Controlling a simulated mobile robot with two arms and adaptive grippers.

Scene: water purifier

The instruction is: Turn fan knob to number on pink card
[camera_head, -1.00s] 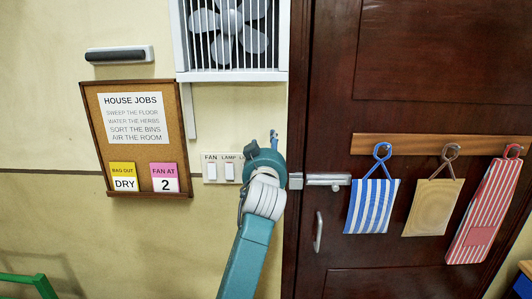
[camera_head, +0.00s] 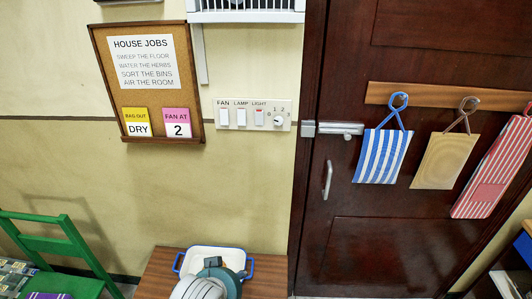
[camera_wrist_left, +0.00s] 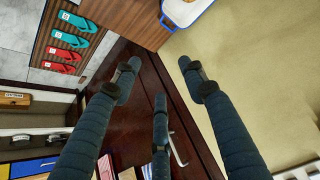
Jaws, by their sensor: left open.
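The pink card (camera_head: 177,122) reads "FAN AT 2" and is on the cork board, right of a yellow card. The knob (camera_head: 279,120) is at the right end of the white wall panel (camera_head: 250,122), with small numbers 0, 1, 2 and 3 around it. It is too small to tell which number it points at. My left gripper (camera_wrist_left: 158,85) is in the left wrist view, its three dark fingers spread open and empty. A grey and teal part of my arm shows at the bottom of the head view, well below the panel. My right gripper is not in view.
Switches labelled FAN, LAMP and LIGHT are left of the knob. The dark door (camera_head: 380,240) with a latch and hanging boards is to the right. A white tray (camera_head: 212,257) with blue handles is on a wooden surface below. A green chair (camera_head: 60,240) stands at left.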

